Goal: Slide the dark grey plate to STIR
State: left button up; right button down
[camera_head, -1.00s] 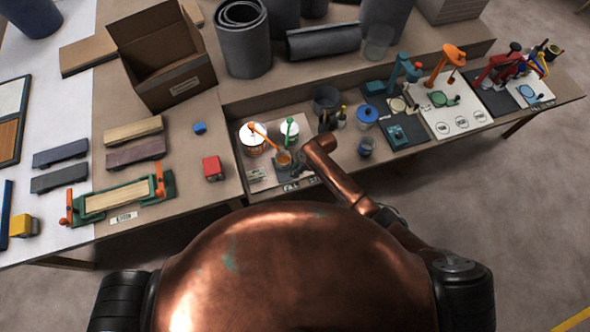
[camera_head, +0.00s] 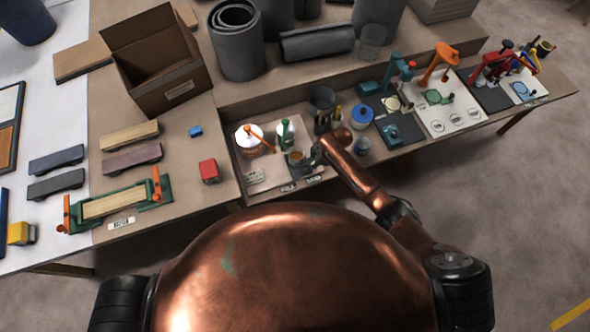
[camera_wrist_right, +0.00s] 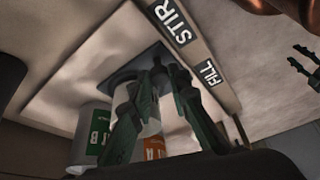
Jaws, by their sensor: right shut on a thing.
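The dark grey plate (camera_head: 306,168) lies on the low front shelf with a small cup (camera_head: 296,158) on it. In the right wrist view the plate (camera_wrist_right: 122,72) is close beside the STIR label (camera_wrist_right: 172,22); the FILL label (camera_wrist_right: 208,74) is farther along the same strip. My right gripper (camera_head: 317,151) is at the plate. Its dark fingers (camera_wrist_right: 162,72) are shut at the plate's edge, and the exact grip is partly hidden. My left gripper (camera_wrist_right: 304,62) shows only at the right of the wrist view, with its fingers apart and empty.
A blue-lidded jar (camera_head: 361,117) and a dark pot (camera_head: 322,101) are near my right arm. A cardboard box (camera_head: 160,65) stands farther left.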

jog(key=d, duration=0.1)
jog(key=w+d, duration=0.1)
jog(key=d, duration=0.2)
jog(key=shift+w+d, duration=0.25)
jog(key=shift+d, duration=0.2)
jog(key=c, duration=2.1)
grip_release()
jog(key=shift+r, duration=0.1)
jog(key=shift+r, duration=0.3)
jog(key=v, duration=1.1)
jog(key=shift+d, duration=0.1)
